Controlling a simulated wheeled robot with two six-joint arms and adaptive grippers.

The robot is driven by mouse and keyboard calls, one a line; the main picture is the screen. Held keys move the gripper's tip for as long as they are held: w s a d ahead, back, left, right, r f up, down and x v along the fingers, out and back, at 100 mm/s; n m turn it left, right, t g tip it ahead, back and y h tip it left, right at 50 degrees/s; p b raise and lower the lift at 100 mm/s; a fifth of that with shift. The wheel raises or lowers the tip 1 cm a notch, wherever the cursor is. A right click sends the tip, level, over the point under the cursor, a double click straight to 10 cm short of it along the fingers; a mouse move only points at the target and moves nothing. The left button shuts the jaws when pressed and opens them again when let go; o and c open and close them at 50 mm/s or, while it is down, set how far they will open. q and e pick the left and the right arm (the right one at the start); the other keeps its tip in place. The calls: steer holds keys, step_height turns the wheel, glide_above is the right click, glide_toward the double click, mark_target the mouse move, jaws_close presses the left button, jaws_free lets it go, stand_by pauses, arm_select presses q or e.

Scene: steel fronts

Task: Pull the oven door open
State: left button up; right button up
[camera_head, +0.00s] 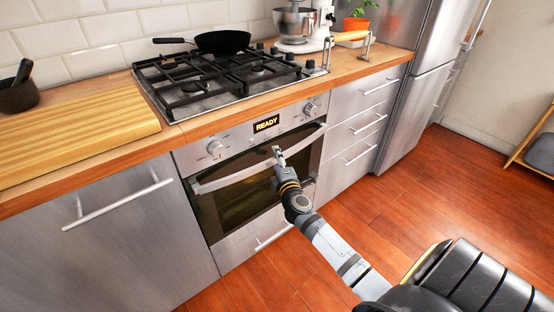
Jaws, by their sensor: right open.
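The oven door (230,205) is a dark glass panel with a steel frame, below a control panel (262,130) with two knobs and a READY display. It looks closed. Its curved silver handle (235,177) runs across the top of the door. My right gripper (278,152) is open in front of the oven, with its fingertips at the middle of the handle. Whether the fingers touch the handle or only overlap it in the picture, I cannot tell. The gripper hides part of the handle and glass. My left gripper is not in view.
A gas hob (225,80) with a black pan (222,41) sits above the oven. A steel cabinet (100,245) is left, drawers (352,130) and a fridge (415,100) are right. The wooden floor (440,190) right of my arm is clear.

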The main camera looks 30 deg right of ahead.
steer(key=shift+c, duration=0.4)
jaws_close()
steer(key=shift+f, duration=0.1)
